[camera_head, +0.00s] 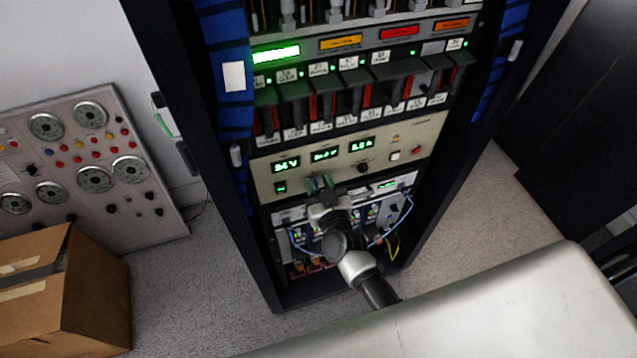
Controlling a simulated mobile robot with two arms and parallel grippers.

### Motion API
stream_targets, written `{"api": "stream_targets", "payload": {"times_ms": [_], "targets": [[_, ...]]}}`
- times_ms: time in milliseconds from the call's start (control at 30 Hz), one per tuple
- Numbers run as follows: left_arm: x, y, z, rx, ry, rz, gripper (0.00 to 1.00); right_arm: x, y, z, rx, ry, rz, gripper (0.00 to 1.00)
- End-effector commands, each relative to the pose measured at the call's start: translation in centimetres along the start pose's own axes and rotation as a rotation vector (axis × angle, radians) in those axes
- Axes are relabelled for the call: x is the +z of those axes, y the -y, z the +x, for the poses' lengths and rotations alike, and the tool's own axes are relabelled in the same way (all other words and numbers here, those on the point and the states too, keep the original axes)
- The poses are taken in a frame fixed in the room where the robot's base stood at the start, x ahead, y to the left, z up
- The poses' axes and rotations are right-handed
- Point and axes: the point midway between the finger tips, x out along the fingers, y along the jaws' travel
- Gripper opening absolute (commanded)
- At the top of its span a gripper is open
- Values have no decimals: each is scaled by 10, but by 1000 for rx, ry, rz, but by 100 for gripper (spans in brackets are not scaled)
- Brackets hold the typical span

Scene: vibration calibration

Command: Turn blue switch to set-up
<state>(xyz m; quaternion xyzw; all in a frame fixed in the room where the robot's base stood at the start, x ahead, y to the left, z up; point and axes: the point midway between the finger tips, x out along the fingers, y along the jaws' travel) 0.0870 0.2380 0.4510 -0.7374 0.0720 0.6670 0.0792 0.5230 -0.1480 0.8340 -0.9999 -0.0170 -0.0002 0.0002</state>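My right gripper (320,183) is in front of the rack, at the lower edge of the beige panel (402,150) with green number displays. Its two fingertips look a little apart, with nothing seen between them. My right arm reaches up to it from below and hides part of the units beneath the panel. I cannot make out a blue switch; a dark knob (364,167) sits on the beige panel, right of the gripper. My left gripper is not in view.
The black rack (190,130) has tall side posts. Cables (392,245) hang at its lower right. A panel of dials (75,165) and a cardboard box (65,295) stand at left. Carpet is free on the right.

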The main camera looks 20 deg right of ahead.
Motion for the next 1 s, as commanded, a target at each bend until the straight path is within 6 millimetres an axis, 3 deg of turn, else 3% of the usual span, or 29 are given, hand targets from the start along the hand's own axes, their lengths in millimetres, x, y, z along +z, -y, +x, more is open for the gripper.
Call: {"api": "stream_targets", "payload": {"times_ms": [267,500,1000], "targets": [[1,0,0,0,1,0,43,0,0,1,0,1,0,34],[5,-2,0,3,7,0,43,0,0,1,0,0,0,0],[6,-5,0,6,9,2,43,0,-1,1,0,0,94,0]]}}
